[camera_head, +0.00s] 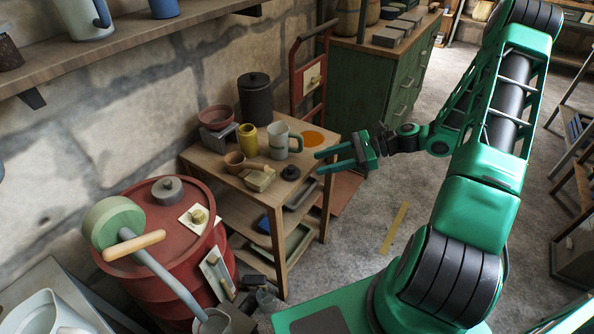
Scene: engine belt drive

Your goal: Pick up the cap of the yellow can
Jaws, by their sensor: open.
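A small yellow can (247,140) stands upright on the wooden side table, between a red bowl and a greenish mug. Its top is too small to tell whether a cap sits on it. A small black knobbed lid (290,173) lies on the table near the front right edge; I cannot tell which container it belongs to. My gripper (320,162) is open and empty, its two green fingers pointing left toward the table's right side. It appears right of the black lid and well right of the yellow can, apart from both.
The wooden table (217,164) also holds a tall dark canister (256,98), a red bowl (215,117), a greenish mug (281,140), an orange disc (313,137) and a small brown pot (235,161). A red drum (165,235) stands at left. Grey floor (365,225) is open at right.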

